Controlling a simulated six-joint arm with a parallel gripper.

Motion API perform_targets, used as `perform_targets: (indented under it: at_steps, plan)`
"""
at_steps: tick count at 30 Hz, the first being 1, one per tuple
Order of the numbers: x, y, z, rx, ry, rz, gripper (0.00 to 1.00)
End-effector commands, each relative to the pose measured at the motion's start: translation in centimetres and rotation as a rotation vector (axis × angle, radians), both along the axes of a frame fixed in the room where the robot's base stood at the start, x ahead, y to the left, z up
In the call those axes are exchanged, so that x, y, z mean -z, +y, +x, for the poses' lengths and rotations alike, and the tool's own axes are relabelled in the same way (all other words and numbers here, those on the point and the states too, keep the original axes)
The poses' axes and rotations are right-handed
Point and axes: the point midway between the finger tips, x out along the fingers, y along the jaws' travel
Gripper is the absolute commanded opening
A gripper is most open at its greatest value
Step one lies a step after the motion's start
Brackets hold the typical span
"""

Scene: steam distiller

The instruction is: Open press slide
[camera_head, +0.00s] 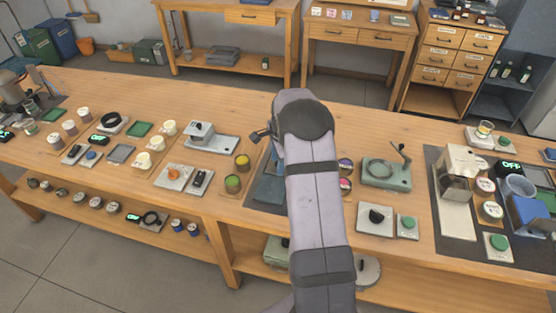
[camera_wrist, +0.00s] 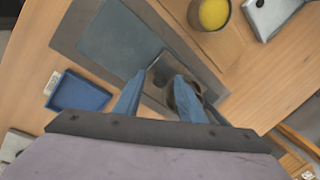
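No part is clearly readable as the press slide. In the wrist view, my gripper (camera_wrist: 160,77) has its two blue fingers apart, with a small grey block with a dark round part (camera_wrist: 161,65) showing between and beyond the tips. I cannot tell whether they touch it. A dark ring-like part lies partly behind the right finger. These sit on a dark mat (camera_wrist: 68,33) beside a flat blue-grey plate (camera_wrist: 118,40). In the head view, the blue-grey plate (camera_head: 268,188) shows left of my arm, which hides my gripper and much of the mat.
A blue tray (camera_wrist: 78,93) lies left of the fingers, and a yellow-filled cup (camera_wrist: 210,13) stands above right. In the head view, a green device with a lever (camera_head: 386,173) and a black-knob box (camera_head: 375,219) stand right of my arm. Bare wood lies along the bench's back.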

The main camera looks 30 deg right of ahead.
Motion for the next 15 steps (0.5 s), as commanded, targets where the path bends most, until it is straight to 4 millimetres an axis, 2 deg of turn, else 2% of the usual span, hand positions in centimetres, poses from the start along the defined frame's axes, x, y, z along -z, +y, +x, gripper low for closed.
perform_targets:
  at_steps: [6, 8, 11, 15]
  plan:
    - [0.03, 0.00, 0.02, 0.000, -0.001, 0.000, 0.37]
    - [0.03, 0.00, 0.02, 0.000, -0.001, 0.000, 0.25]
    - [0.02, 0.00, 0.01, 0.000, -0.001, 0.000, 0.01]
    - [0.01, -0.01, 0.00, 0.000, 0.000, 0.000, 0.00]
